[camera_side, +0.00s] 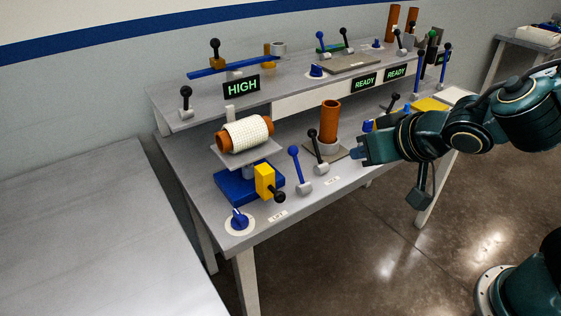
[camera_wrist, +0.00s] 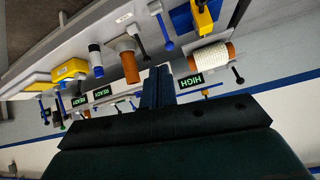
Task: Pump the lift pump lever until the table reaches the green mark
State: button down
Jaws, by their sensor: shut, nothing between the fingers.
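The lift stands at the near left of the bench, with a blue base (camera_side: 234,187) and a grey table plate (camera_side: 262,152). A white roll with orange ends (camera_side: 245,134) lies on the plate. A yellow block (camera_side: 264,180) with a short black-knobbed lever (camera_side: 278,196), apparently the pump lever, is at the base's front. The block also shows in the wrist view (camera_wrist: 204,18). My gripper (camera_side: 362,151) is shut and empty, to the right of the lift and apart from it. Its fingers show in the wrist view (camera_wrist: 158,86). I cannot make out a green mark.
A blue lever (camera_side: 295,163) and a black lever (camera_side: 315,146) stand between my gripper and the lift. An orange cylinder (camera_side: 331,114) stands behind them. A blue knob (camera_side: 239,221) is at the near corner. A sign (camera_side: 241,87) reads HIGH.

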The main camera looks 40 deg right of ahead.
jog(key=shift+f, duration=0.1)
jog(key=m+g+y, duration=0.4)
jog(key=m+y, duration=0.3)
jog(key=m, duration=0.1)
send_near(298, 167)
jog(key=a+f, duration=0.2)
jog(key=w+d+r+m+t+y, duration=0.2)
jog(key=d+m+y, duration=0.1)
jog(key=d, duration=0.4)
dwell(0.6)
jog(key=shift+r+x, duration=0.15)
jog(key=shift+x, duration=2.3)
jog(key=shift+r+x, duration=0.1)
jog(key=shift+x, duration=2.35)
